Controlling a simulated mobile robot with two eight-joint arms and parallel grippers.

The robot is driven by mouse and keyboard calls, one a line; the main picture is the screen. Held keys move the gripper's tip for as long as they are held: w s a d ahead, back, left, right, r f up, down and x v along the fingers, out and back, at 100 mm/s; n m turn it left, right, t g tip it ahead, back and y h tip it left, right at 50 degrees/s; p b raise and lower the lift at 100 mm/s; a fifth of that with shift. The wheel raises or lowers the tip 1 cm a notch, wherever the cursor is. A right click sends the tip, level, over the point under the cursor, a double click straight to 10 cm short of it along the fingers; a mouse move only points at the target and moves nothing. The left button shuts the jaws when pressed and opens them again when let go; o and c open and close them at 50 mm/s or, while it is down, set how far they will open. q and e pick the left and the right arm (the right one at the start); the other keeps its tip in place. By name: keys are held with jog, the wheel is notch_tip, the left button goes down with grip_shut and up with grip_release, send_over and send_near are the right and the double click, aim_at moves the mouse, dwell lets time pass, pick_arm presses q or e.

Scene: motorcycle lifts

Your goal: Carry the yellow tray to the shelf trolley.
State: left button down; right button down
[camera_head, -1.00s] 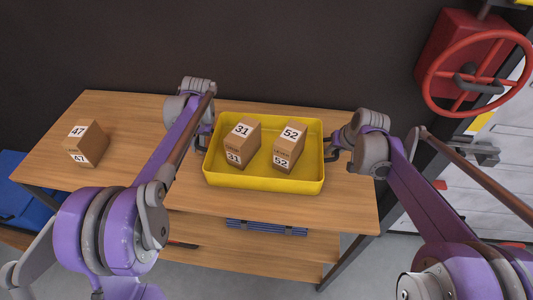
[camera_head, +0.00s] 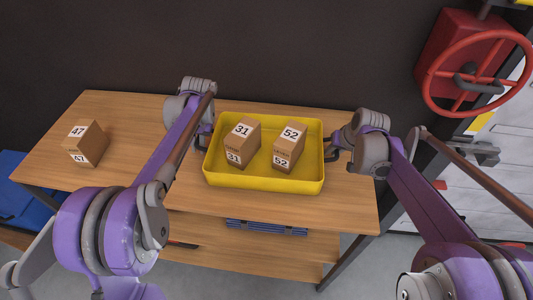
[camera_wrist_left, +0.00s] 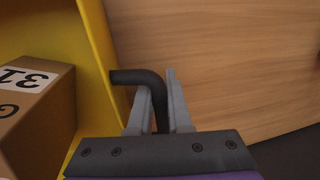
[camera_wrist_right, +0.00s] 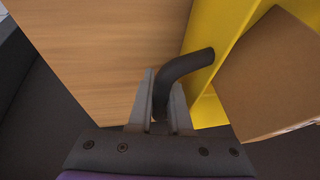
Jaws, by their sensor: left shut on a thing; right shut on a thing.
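The yellow tray (camera_head: 262,184) is on or just over the wooden table in the head view; I cannot tell if it touches the top. Inside it stand a box marked 31 (camera_head: 240,143) and a box marked 52 (camera_head: 289,147). My left gripper (camera_wrist_left: 153,100) is shut on the tray's dark left handle (camera_wrist_left: 138,76). My right gripper (camera_wrist_right: 163,98) is shut on the dark right handle (camera_wrist_right: 190,63). In the head view both grippers are at the tray's two short sides, partly hidden by my wrists. I cannot make out a shelf trolley.
A box marked 47 (camera_head: 86,144) stands on the left of the wooden table (camera_head: 130,116). A lower shelf (camera_head: 240,262) holds a blue slatted thing (camera_head: 266,228). A red handwheel (camera_head: 476,74) is at the upper right. A dark wall (camera_head: 270,50) stands behind the table.

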pick_arm(q)
jog(key=shift+r, duration=0.15)
pick_arm(e)
jog(key=shift+r, duration=0.15)
dwell(0.4)
